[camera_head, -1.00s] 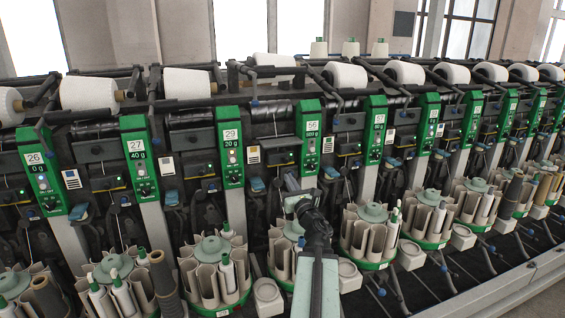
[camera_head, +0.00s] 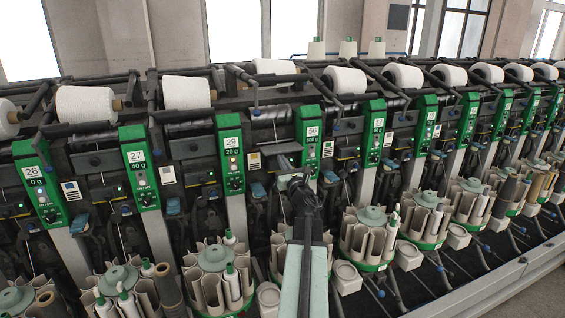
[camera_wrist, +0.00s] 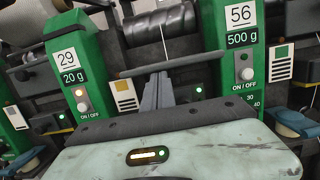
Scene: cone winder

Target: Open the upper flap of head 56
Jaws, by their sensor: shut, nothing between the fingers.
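The green panel of head 56 (camera_head: 308,142) is right of centre in the head view. It also shows at the right of the wrist view (camera_wrist: 242,60), marked 56 and 500 g. To its left, a dark flap-like plate (camera_wrist: 200,61) appears nearly edge-on as a thin bar in the wrist view. My gripper (camera_head: 283,160) is shut and empty, in front of the gap between panels 29 and 56. In the wrist view its fingertips (camera_wrist: 159,78) are at the plate's lower edge. I cannot tell whether they touch it. My arm hides the area below.
Panel 29 (camera_head: 230,152) stands left of my gripper. White cones (camera_head: 186,92) lie along the top of the machine. Round bobbin magazines (camera_head: 217,277) stand in a row below, close to my arm. A dark drum (camera_wrist: 160,24) shows above the plate.

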